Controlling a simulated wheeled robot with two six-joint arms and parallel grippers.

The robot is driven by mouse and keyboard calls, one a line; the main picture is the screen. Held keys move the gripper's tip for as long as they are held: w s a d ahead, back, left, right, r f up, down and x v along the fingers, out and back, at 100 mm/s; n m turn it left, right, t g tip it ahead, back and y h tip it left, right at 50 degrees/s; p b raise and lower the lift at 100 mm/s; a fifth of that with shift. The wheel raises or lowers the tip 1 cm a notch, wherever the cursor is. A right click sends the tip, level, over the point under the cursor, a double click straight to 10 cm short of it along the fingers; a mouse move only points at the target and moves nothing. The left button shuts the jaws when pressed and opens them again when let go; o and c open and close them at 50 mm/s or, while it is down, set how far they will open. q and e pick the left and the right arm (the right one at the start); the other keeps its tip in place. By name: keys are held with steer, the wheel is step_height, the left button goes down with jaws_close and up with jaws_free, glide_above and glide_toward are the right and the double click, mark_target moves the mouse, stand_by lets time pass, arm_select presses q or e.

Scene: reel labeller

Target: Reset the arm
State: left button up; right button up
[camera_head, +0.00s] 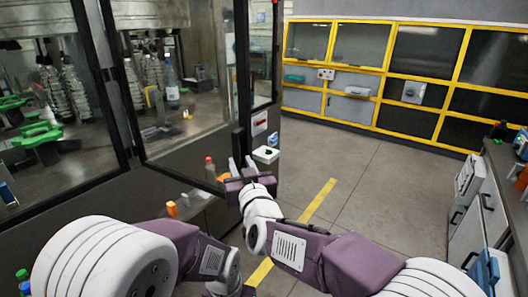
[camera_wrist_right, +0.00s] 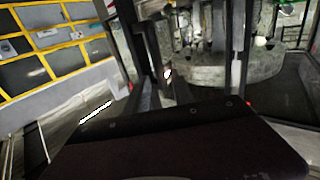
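My right gripper (camera_head: 242,165) is in the middle of the head view, in front of the machine's frame and door edge. Its two pale fingers stand a little apart, pointing away, with nothing visible between them. In the right wrist view a dark gripper body fills the bottom and the fingers cannot be made out clearly. My left arm (camera_head: 205,252) comes in from the left and bends down to the bottom edge. Its gripper is out of the picture.
A glazed machine (camera_head: 185,120) with dark frames stands close at the left and centre. Yellow-framed cabinets (camera_head: 400,85) line the back wall. A grey drawer unit (camera_head: 478,205) stands at the right. The grey floor (camera_head: 375,185) between is clear, with a yellow line (camera_head: 318,200).

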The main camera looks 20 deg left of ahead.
steer(key=w+d+r+m+t+h, duration=0.15)
steer(key=w+d, duration=0.25)
steer(key=d, duration=0.4)
steer(key=w+d+m+t+h, duration=0.1)
steer(key=w+d+m+h, duration=0.2)
steer(key=d, duration=0.4)
steer(key=s+d+f+g+h, duration=0.1)
steer(key=d+f+g+h, duration=0.1)
steer(key=d+f, duration=0.6)
steer(key=s+d+f+g+h, duration=0.1)
steer(key=d+f+g+h, duration=0.3)
steer(key=d, duration=0.8)
steer(key=s+d+f+g, duration=0.2)
steer(key=s+f, duration=0.4)
steer(key=s, duration=0.3)
steer(key=s+d+f+m+g, duration=0.1)
steer(key=s+f+g, duration=0.4)
steer(key=s+f, duration=0.2)
steer(key=s+d+f+m+g, duration=0.1)
steer(key=s+d+f+g, duration=0.1)
steer(key=s+f, duration=0.4)
steer(key=s+g+y, duration=0.1)
steer(key=s, duration=0.3)
steer(key=shift+s+d+f, duration=0.2)
steer(key=shift+s+d, duration=0.1)
steer(key=shift+d, duration=0.05)
